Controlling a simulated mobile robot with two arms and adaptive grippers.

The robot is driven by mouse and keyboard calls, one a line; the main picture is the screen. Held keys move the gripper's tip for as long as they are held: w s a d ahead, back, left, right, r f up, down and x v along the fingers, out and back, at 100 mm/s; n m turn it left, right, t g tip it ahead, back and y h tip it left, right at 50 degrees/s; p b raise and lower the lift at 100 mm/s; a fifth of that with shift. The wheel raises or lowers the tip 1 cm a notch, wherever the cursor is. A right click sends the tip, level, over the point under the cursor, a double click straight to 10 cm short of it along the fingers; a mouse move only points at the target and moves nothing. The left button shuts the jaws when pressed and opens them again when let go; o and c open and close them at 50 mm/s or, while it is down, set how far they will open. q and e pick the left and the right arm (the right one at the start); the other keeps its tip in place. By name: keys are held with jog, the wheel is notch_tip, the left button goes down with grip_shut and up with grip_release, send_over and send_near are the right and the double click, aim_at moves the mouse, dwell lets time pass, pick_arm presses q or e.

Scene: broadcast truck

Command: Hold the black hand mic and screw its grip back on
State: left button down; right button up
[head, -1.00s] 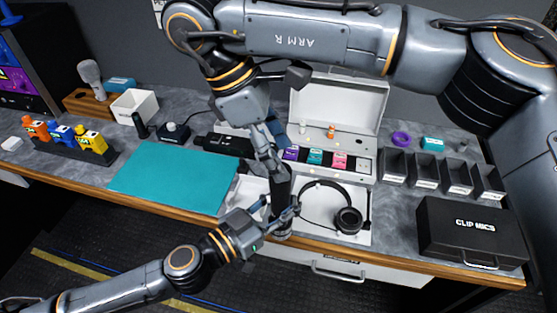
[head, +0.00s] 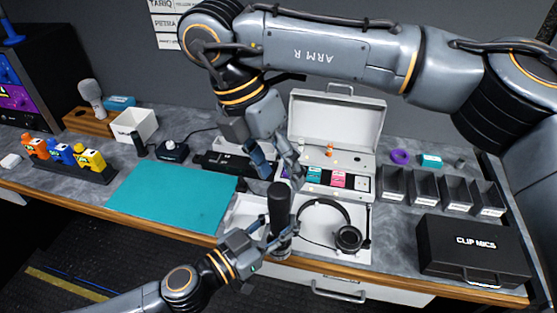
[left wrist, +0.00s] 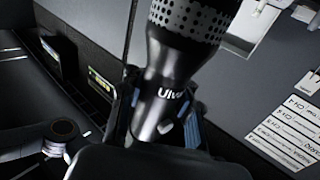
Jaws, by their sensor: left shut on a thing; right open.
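My left gripper (head: 268,250) is shut on the mic's lower part. In the left wrist view the mic's smooth body (left wrist: 168,98), with pale lettering, sits between the left fingers, and its perforated head (left wrist: 190,18) is at the top of the picture. My right gripper (head: 279,174) is open just above the mic's top end, with its fingers spread. I cannot tell whether they touch it or how far the grip is screwed on.
An open white case (head: 337,112) stands behind the mic. A headset (head: 348,238) lies in an open drawer tray to the right. A teal mat (head: 170,197) lies left. Black bins (head: 425,188) and a "CLIP MICS" case (head: 472,248) stand right.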

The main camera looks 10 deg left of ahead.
jog(key=n, duration=0.6)
jog(key=shift+y, duration=0.3)
jog(key=n, duration=0.4)
jog(key=shift+r, duration=0.1)
jog(key=n, duration=0.4)
jog(key=shift+y, duration=0.4)
jog(key=n, duration=0.4)
jog(key=shift+r+n, duration=0.15)
jog(key=shift+n, duration=0.15)
jog(key=n, duration=0.3)
jog(key=shift+n+y, duration=0.4)
jog(key=n, duration=0.4)
jog(key=shift+r, duration=0.2)
jog(key=n+y, duration=0.1)
jog(key=n, duration=0.4)
jog(key=shift+d+r+n, duration=0.1)
jog(key=shift+r+n, duration=0.05)
jog(key=shift+n, duration=0.25)
jog(key=n, duration=0.4)
jog(key=shift+s+r, duration=0.1)
